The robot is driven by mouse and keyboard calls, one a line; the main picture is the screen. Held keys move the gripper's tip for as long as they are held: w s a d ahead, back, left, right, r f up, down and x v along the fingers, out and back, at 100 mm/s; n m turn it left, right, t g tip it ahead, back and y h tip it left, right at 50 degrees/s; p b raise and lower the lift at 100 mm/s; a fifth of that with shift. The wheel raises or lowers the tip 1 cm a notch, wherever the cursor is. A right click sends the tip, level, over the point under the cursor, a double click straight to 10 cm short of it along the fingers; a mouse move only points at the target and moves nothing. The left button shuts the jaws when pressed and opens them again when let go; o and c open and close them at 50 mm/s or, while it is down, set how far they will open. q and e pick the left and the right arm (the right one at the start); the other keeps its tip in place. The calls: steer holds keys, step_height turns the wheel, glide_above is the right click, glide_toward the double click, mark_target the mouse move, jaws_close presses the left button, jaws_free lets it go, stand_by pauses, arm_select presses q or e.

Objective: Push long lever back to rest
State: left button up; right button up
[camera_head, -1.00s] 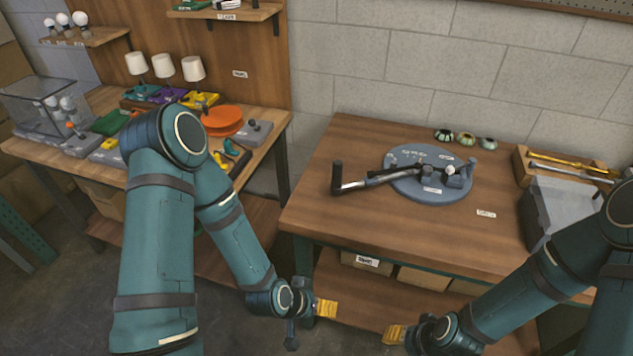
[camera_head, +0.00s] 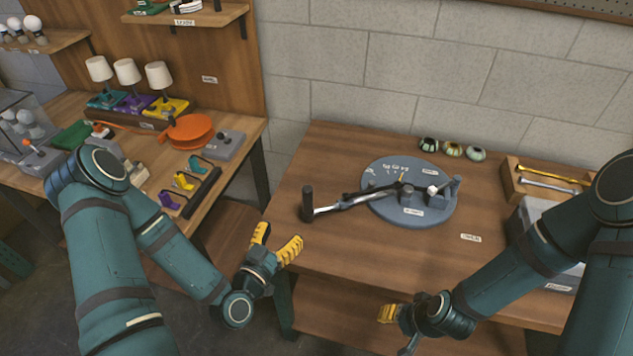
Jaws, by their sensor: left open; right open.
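The long lever (camera_head: 350,201) is a dark and grey arm with an upright black handle (camera_head: 307,203) at its left end. It reaches from the round blue-grey base plate (camera_head: 432,215) out over the wooden table to the left. The plate carries a small scale, labels and a block with a white knob. My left gripper (camera_head: 276,243) is open and empty, its yellow fingers pointing up near the table's left front edge, below and left of the handle, apart from it. My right gripper (camera_head: 388,314) is at the table's front, apart from the lever; its fingers are partly hidden.
Several small round pots (camera_head: 452,149) stand at the back of the table (camera_head: 370,265). A wooden tray with tools (camera_head: 545,180) and a grey box (camera_head: 525,225) are at the right. Another bench (camera_head: 245,130) with lamps and an orange disc (camera_head: 190,130) is at the left. The front tabletop is clear.

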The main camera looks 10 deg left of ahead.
mark_target(305, 200)
arm_select(q)
steer(key=b+x, duration=0.5)
steer(key=x, duration=0.8)
steer(key=shift+w, duration=0.3)
jaws_close()
